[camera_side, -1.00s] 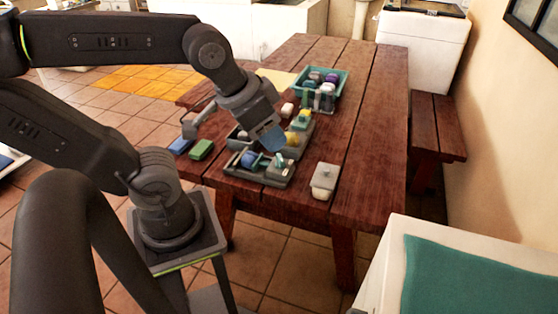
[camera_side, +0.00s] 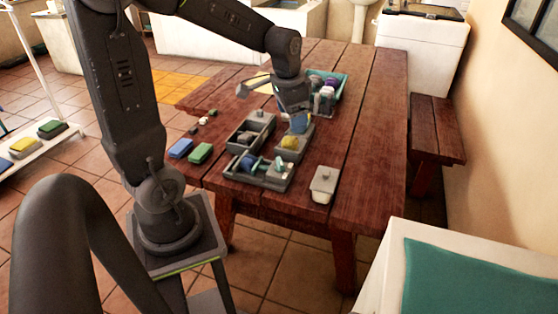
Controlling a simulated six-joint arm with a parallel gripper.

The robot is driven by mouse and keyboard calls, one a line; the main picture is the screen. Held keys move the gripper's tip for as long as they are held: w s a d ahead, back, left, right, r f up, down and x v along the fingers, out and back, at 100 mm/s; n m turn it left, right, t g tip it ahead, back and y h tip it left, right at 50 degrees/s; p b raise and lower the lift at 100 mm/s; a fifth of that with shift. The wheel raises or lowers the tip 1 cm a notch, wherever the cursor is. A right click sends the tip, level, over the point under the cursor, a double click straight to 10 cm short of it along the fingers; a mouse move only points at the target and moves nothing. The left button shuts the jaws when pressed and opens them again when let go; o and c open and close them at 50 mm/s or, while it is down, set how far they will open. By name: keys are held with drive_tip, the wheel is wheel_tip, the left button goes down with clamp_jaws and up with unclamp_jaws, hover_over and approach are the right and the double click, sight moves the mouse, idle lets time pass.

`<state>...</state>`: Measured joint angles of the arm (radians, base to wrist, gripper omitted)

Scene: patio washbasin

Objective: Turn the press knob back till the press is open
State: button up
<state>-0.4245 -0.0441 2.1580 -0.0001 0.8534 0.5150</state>
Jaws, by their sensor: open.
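Low grey fixtures stand on the wooden table. The front one (camera_side: 270,182) holds a blue round part (camera_side: 248,162) and a teal round piece (camera_side: 279,163). A yellow piece (camera_side: 290,142) sits in a grey holder just behind it. Another grey open tray (camera_side: 252,131) stands to the left. I cannot tell for sure which part is the press knob, or how far the press is open. My gripper (camera_side: 300,124) is open, pointing down behind the yellow piece.
A teal crate (camera_side: 340,88) with several objects stands behind my gripper. A blue block (camera_side: 180,149) and a green block (camera_side: 200,153) lie at the left edge. The table's right side is clear.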

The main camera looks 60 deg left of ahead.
drive_tip(key=g, duration=0.2)
hover_over(279, 160)
wheel_tip(279, 160, down, 8)
drive_tip(key=shift+m+h, duration=0.3)
drive_tip(key=shift+h, duration=0.1)
wheel_tip(279, 160, down, 14)
drive_tip(key=shift+d+f, duration=0.15)
drive_tip(key=c, duration=0.9)
